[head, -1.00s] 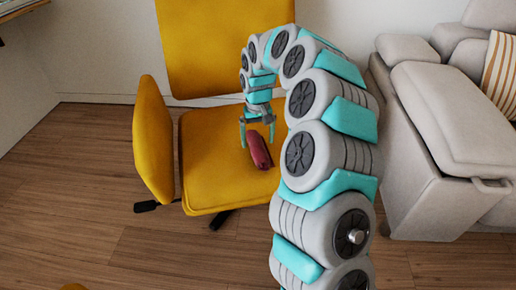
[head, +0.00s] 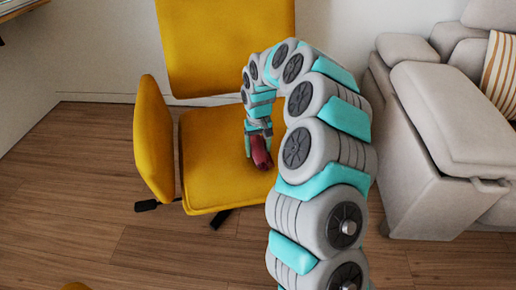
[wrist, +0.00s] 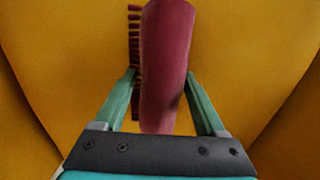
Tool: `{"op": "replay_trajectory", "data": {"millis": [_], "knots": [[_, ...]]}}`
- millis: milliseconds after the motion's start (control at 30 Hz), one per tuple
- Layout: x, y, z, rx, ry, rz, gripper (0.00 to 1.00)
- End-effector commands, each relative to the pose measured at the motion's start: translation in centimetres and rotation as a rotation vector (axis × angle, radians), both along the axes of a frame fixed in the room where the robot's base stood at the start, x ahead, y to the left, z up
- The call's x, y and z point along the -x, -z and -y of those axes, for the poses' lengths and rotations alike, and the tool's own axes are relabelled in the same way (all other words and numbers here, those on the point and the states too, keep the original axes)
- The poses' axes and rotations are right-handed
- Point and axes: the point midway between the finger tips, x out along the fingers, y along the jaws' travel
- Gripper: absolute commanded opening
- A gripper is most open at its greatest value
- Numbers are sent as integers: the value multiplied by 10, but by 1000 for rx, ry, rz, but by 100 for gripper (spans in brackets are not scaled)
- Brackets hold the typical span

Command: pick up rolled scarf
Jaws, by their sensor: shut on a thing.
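The rolled scarf (head: 261,153) is a dark red roll on the yellow seat of the chair (head: 222,181). In the wrist view the scarf (wrist: 165,70) runs lengthwise between the fingers, with a fringe along its left side. My gripper (head: 258,148) is down at the seat, shut on the scarf. In the wrist view the green fingers of my gripper (wrist: 162,95) stand on either side of the roll. The scarf appears to rest on the seat still; its contact with the seat is partly hidden.
The chair has a yellow armrest (head: 154,140) left of the seat and a tall backrest (head: 226,45) behind. A grey sofa (head: 435,130) with a striped cushion (head: 501,72) stands at the right. The wooden floor (head: 75,190) at the left is clear.

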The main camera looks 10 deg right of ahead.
Motion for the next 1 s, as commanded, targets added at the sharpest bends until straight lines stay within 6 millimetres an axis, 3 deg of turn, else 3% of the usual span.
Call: {"op": "replay_trajectory", "data": {"millis": [67,400,767,1000], "knots": [[0,0,0,0,0,0,48],[0,0,0,0,0,0,10],[0,-3,0,0,0,0,9],[-1,-20,0,0,1,4,9]]}}
